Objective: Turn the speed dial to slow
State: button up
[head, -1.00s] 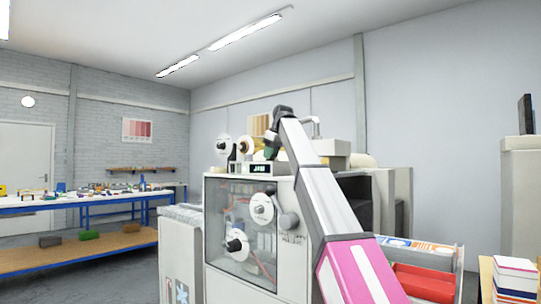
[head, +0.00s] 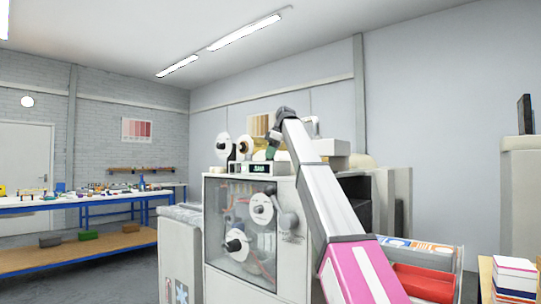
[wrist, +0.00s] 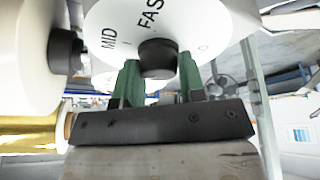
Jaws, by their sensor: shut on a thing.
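The speed dial (wrist: 112,22) is a white disc at the top of the wrist view, with MID and FAST printed on it; no other word is readable there. Its dark round knob (wrist: 158,57) sits at the disc's middle. My gripper (wrist: 160,82) has its two green fingers on either side of this knob and is shut on it. In the head view my gripper (head: 271,148) is at the top of the white machine (head: 215,195), beside a small lit display (head: 260,168). The held dial cannot be made out clearly there.
Another white disc with a dark hub (wrist: 25,55) is close at left in the wrist view, above a gold roll (wrist: 28,135). White reels (head: 223,147) stand left of my gripper. A red tray (head: 424,281) is at right. Open floor lies at left.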

jog(key=shift+w, duration=0.1)
jog(key=o, duration=0.9)
